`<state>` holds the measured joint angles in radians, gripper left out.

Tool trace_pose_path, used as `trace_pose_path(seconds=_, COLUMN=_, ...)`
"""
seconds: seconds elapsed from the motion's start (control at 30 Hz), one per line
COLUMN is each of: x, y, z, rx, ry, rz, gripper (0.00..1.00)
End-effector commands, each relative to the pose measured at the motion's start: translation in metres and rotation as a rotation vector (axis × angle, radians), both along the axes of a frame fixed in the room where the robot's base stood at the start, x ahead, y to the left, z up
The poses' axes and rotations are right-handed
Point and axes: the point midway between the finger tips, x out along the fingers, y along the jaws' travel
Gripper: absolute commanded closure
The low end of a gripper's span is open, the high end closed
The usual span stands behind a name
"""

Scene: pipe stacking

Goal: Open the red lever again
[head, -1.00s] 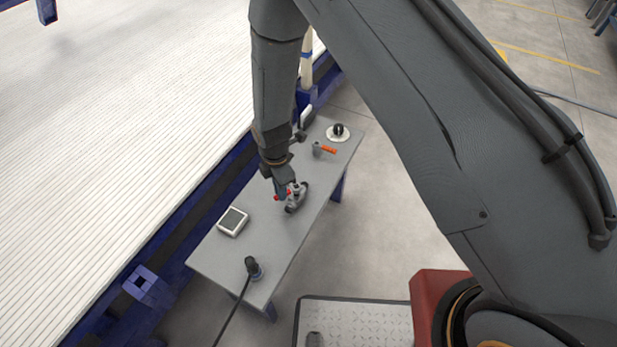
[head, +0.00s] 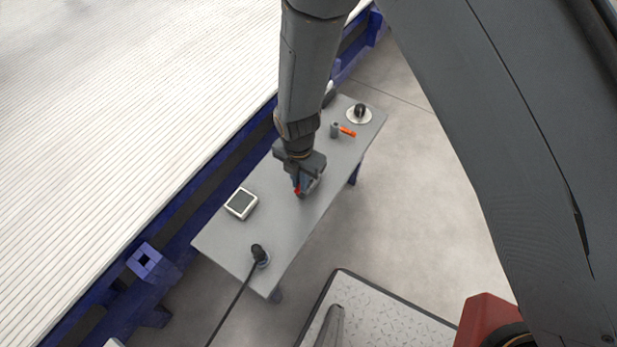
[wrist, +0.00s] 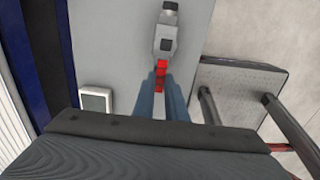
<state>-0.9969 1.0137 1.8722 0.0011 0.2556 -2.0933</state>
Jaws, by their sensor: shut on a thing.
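The red lever (wrist: 161,70) shows in the wrist view, with its near end between the two blue-grey fingertips of my gripper (wrist: 160,90). My gripper is shut on it. The lever joins a grey metal valve body (wrist: 166,38) that lies on the grey table (wrist: 115,40). In the head view a bit of the red lever (head: 298,190) shows below my gripper (head: 303,187), and the grey valve body (head: 312,187) is partly hidden by the gripper. I cannot tell the lever's exact angle.
A white-framed device (head: 241,203) and a black cabled tool (head: 259,254) stand on the table's near part. A grey part with an orange handle (head: 347,131) and a white disc with a black piece (head: 359,114) stand at the far end. White pipes (head: 130,110) lie left.

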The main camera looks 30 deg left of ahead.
Motion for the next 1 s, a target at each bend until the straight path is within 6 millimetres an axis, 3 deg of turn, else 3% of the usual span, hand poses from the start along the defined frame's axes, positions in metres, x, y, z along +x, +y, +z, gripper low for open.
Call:
trace_pose_path(seconds=0.37, x=-0.002, y=-0.002, z=0.0, rx=-0.005, ry=0.002, rz=0.01, gripper=1.0)
trace_pose_path(seconds=0.4, x=-0.002, y=-0.002, z=0.0, rx=-0.005, ry=0.003, rz=0.01, gripper=0.83)
trace_pose_path(seconds=0.5, x=-0.001, y=-0.002, z=0.0, rx=-0.004, ry=0.002, rz=0.008, gripper=0.7)
trace_pose_path(seconds=0.83, x=0.001, y=-0.001, z=0.002, rx=-0.001, ry=0.0, rz=0.004, gripper=0.7)
trace_pose_path(seconds=1.0, x=0.002, y=0.0, z=0.018, rx=0.002, ry=-0.001, rz=0.005, gripper=0.7)
